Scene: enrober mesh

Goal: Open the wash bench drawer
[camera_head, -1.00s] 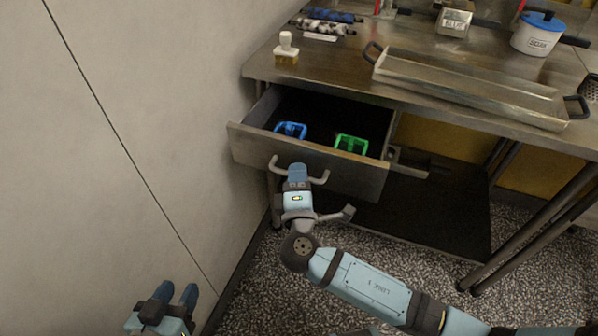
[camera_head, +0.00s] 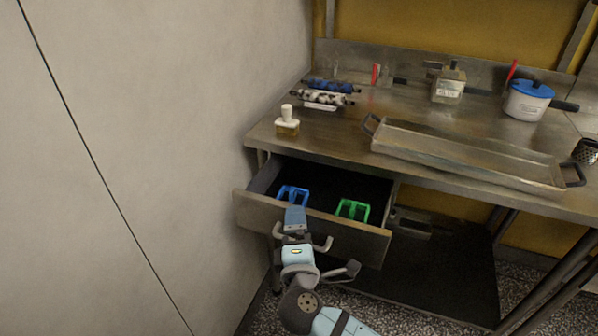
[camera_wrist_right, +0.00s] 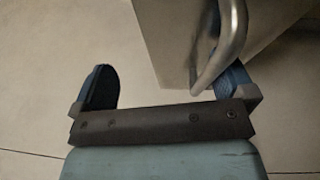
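The wash bench drawer (camera_head: 345,234) stands pulled out from under the left end of the steel bench, its inside visible from above. A blue item (camera_head: 292,193) and a green item (camera_head: 352,209) lie in it. Its bent metal handle (camera_head: 325,245) is on the front panel. My right gripper (camera_head: 295,217) is at the handle. In the right wrist view my right gripper (camera_wrist_right: 170,88) has its fingers wide apart, with the handle (camera_wrist_right: 232,45) close to the right-hand finger, which it partly hides. Contact cannot be told. My left gripper is not in view.
A wall (camera_head: 150,150) stands close on the left. Bench legs (camera_head: 545,295) stand at right.

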